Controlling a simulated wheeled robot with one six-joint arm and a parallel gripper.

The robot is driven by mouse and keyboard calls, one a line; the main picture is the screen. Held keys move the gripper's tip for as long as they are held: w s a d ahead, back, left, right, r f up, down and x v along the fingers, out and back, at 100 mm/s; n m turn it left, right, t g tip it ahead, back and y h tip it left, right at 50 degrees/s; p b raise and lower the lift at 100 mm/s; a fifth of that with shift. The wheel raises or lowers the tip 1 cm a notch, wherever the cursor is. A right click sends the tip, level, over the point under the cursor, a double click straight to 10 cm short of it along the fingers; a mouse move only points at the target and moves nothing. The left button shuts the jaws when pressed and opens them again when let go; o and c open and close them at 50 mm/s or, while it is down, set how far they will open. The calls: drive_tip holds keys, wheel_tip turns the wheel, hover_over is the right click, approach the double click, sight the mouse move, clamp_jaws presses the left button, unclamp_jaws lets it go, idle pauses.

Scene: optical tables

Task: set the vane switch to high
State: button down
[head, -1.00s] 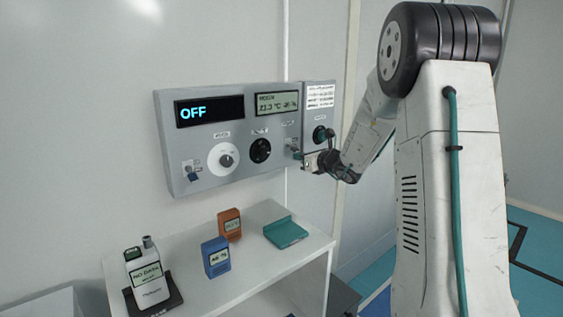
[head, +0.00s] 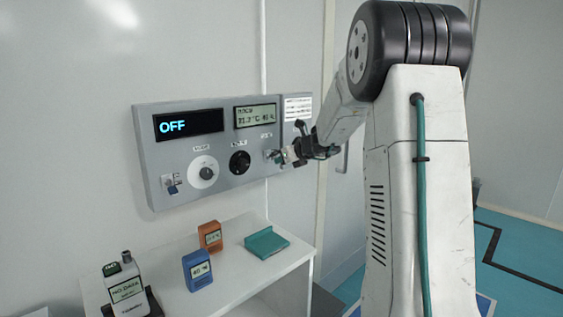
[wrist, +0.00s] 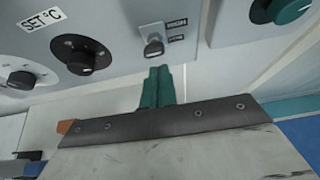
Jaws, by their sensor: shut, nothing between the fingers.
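The vane switch looks to be the small silver toggle (wrist: 153,46) on the grey control panel (head: 160,190), with two small labels beside it that I cannot read. Its lever sticks out from the panel; I cannot tell its setting. My gripper's teal fingers (wrist: 158,84) are shut and empty, just below the toggle in the wrist view. A small gap seems to lie between them. In the head view my gripper (head: 281,157) is at the panel's right part, largely covering the toggle.
The panel's black dial (head: 240,162) and white dial (head: 204,172) sit left of the toggle. A teal knob (wrist: 286,10) is on the right box. Below, a white shelf (head: 245,285) carries an orange box (head: 210,237), a blue box (head: 197,271) and a teal holder (head: 266,243).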

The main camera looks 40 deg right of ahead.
drive_tip(key=shift+r, duration=0.65)
wheel_tip(320, 180, down, 4)
drive_tip(key=s, duration=0.2)
drive_tip(key=s+r, duration=0.6)
drive_tip(key=r, duration=0.2)
drive_tip(key=shift+s+d, duration=0.25)
drive_tip(key=shift+d, duration=0.05)
